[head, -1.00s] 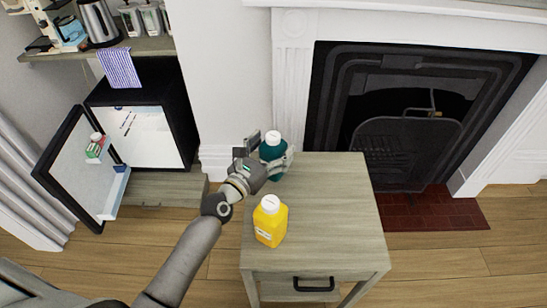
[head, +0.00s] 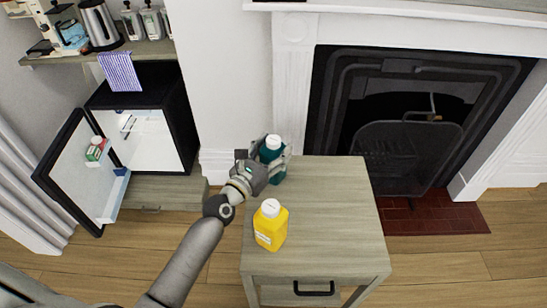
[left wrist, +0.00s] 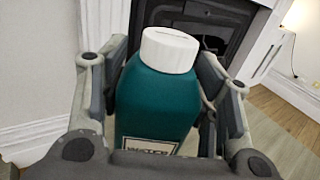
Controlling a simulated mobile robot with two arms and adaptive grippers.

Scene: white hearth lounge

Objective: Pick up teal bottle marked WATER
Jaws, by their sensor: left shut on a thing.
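The teal bottle (head: 271,153) with a white cap is at the far left corner of the small wooden side table (head: 330,215). My left gripper (head: 264,160) is shut on it, with fingers on both sides. In the left wrist view the teal bottle (left wrist: 158,103) stands between the finger pads of my left gripper (left wrist: 160,100). Its label, partly cut off by the gripper, reads WATER. I cannot tell whether its base touches the table. My right gripper is not in view.
A yellow bottle (head: 270,226) with a white cap stands on the table, close to my left forearm. A fireplace (head: 405,125) is behind the table. An open mini fridge (head: 140,130) is at the left, its door (head: 80,170) swung out. The table's right side is clear.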

